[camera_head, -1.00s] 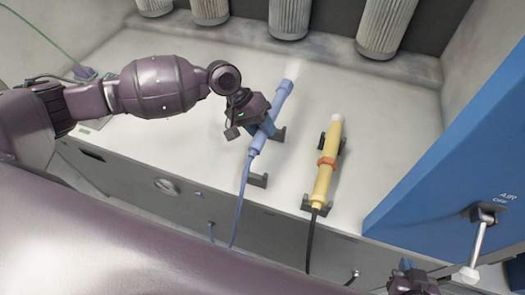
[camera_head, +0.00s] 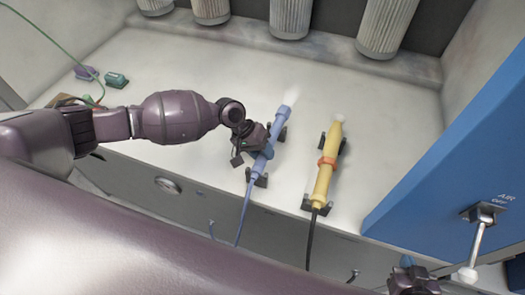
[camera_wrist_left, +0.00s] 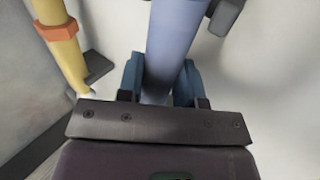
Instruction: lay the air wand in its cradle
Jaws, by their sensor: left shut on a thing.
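The blue wand (camera_head: 267,152), with a pale haze at its tip, is in my left gripper (camera_head: 262,147). In the left wrist view the blue wand (camera_wrist_left: 174,40) runs between the two blue finger pads of my left gripper (camera_wrist_left: 160,80), which are shut on it. The wand lines up over the dark cradle brackets, the lower bracket (camera_head: 260,182) and the upper one (camera_head: 282,134). I cannot tell whether it rests in them or hangs just above. My right gripper (camera_head: 407,278) is partly in view at the bottom right; its jaws are unclear.
A yellow wand (camera_head: 325,178) with an orange collar lies in its own brackets to the right. A blue panel (camera_head: 455,150) with an air lever (camera_head: 478,240) stands at the right. Grey pleated filters (camera_head: 388,25) hang at the back. Small boxes (camera_head: 115,80) sit at the far left.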

